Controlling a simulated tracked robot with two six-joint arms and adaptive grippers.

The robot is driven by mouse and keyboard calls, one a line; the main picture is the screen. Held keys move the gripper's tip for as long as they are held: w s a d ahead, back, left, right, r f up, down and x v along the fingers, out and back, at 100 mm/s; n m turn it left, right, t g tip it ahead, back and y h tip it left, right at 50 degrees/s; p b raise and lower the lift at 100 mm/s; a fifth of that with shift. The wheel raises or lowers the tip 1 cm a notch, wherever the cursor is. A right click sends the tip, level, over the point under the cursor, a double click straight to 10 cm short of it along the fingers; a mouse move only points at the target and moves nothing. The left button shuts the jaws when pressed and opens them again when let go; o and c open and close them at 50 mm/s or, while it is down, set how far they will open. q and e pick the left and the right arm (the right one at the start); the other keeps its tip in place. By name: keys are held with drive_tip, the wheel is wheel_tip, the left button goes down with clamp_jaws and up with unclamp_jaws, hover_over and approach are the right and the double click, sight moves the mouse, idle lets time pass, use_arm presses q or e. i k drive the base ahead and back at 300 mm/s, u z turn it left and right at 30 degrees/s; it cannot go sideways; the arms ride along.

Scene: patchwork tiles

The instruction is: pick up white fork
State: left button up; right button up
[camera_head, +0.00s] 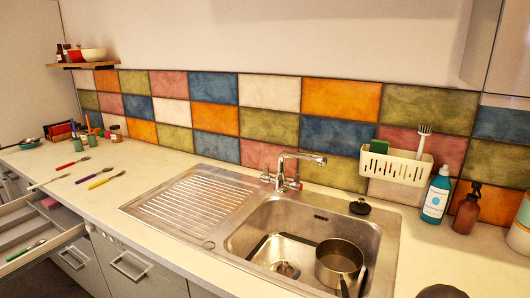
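A long white or pale utensil (48,181) lies flat on the left part of the counter, near its front edge. It is too small to tell for sure whether it is a fork. Beside it lie utensils with red (70,164), purple (94,174) and yellow (105,180) handles. Neither of my grippers can be made out in the head view, so I cannot see whether they hold anything. A dark shape at the bottom edge right of the sink is cut off and unclear.
An open drawer (18,236) with a green-handled utensil (28,248) juts out below the counter. The steel sink (245,236) holds a pot (338,259). The faucet (290,166) rises behind it. Bottles (436,196) stand at right; jars (116,134) stand at back left.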

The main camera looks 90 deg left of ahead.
sight(34, 187)
drive_tip(key=u, duration=0.05)
drive_tip(key=i, duration=0.25)
drive_tip(key=u, duration=3.55)
drive_tip(key=i, duration=0.3)
drive_tip(key=u, duration=1.5)
drive_tip(key=i, duration=1.8)
drive_tip(key=z, duration=0.4)
